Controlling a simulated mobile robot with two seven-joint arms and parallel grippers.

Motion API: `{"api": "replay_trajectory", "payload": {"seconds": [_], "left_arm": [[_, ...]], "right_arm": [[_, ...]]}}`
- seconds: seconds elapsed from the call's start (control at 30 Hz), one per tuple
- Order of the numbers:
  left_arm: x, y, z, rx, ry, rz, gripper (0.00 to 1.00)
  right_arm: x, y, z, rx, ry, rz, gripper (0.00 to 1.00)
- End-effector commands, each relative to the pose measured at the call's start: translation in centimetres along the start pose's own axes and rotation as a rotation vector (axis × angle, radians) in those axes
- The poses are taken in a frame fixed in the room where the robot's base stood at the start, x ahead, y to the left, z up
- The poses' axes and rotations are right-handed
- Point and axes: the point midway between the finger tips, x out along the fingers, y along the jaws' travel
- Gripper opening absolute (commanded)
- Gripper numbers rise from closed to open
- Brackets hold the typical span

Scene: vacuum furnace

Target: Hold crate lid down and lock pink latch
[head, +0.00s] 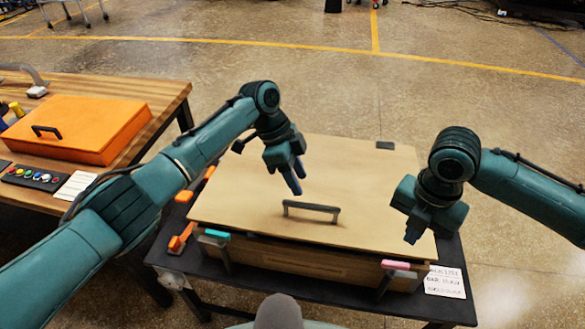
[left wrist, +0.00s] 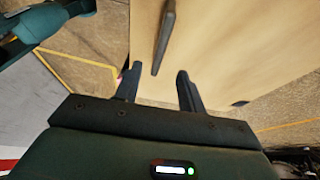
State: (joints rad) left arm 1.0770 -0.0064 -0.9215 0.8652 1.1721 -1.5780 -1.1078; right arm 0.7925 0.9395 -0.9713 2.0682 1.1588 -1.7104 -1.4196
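The wooden crate (head: 305,262) stands on a dark table with its tan lid (head: 260,190) on top; a dark gap shows under the lid's front edge. My left gripper (head: 294,180) is above the lid behind the handle, fingers apart and empty (left wrist: 157,86). My right gripper (head: 413,232) is above the lid's right edge; its finger gap is hidden.
Orange clamp-like parts (head: 181,238) lie left of the crate. A wooden bench (head: 150,90) at left holds an orange case (head: 80,125) and a button panel (head: 32,177).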

Motion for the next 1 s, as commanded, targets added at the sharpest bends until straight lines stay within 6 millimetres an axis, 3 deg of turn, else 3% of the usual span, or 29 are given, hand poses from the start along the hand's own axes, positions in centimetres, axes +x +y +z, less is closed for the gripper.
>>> {"api": "replay_trajectory", "payload": {"seconds": [0.3, 0.5, 0.93, 1.0], "left_arm": [[6.2, 0.1, 0.0, -0.001, -0.001, 0.003, 0.40], [8.9, 0.0, 0.0, 0.000, -0.001, 0.001, 0.40], [9.9, 0.0, 0.1, 0.001, -0.001, -0.002, 0.40], [9.9, 0.0, 0.1, 0.001, -0.001, -0.002, 0.36]], "right_arm": [[0.0, 0.0, 0.0, 0.000, 0.000, 0.000, 0.00], [0.0, 0.0, 0.0, 0.000, 0.000, 0.000, 0.00], [0.0, 0.0, 0.0, 0.000, 0.000, 0.000, 0.00], [0.0, 0.0, 0.0, 0.000, 0.000, 0.000, 0.00]]}}
